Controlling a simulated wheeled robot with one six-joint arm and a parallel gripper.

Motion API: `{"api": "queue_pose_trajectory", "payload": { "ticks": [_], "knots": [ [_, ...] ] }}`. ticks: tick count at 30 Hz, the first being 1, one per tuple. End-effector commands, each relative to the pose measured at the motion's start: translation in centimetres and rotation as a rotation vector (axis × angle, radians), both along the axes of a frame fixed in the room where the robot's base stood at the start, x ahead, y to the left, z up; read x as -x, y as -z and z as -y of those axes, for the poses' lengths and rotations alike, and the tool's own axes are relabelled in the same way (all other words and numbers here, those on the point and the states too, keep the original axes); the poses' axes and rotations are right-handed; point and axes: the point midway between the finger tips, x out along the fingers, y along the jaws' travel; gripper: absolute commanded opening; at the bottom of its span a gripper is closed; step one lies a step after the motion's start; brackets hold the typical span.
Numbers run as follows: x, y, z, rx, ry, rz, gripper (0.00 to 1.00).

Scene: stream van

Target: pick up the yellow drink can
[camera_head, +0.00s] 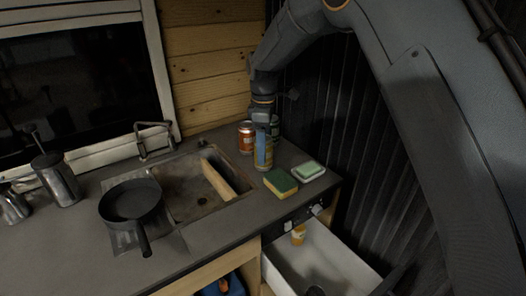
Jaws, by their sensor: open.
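A yellowish can with a blue stripe (264,163) stands upright on the dark counter, right of the sink. My gripper (262,128) points down directly over its upper part and hides its top. The gripper is open; I cannot tell whether its fingers are beside the can or just above it, or whether they touch it.
A red can (246,138) stands close behind on the left, and a greyish can (275,126) is partly hidden behind my gripper. A sponge (280,182) and a soap dish (308,173) lie in front. The sink (177,211), pan (131,200) and open drawer (330,262) surround them.

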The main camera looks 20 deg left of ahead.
Motion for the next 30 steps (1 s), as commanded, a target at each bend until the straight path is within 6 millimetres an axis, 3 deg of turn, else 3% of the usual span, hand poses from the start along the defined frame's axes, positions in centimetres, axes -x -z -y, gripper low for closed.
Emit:
{"api": "queue_pose_trajectory", "payload": {
  "ticks": [9, 17, 26, 30],
  "knots": [
    [0.1, 3.4, 0.0, 0.001, 0.002, -0.001, 0.7],
    [0.0, 3.7, 0.0, 0.0, 0.002, 0.0, 0.68],
    [0.0, 3.6, 0.0, 0.0, 0.002, 0.0, 0.17],
    [0.0, 3.5, -0.1, 0.0, 0.002, 0.001, 0.15]
  ]
}}
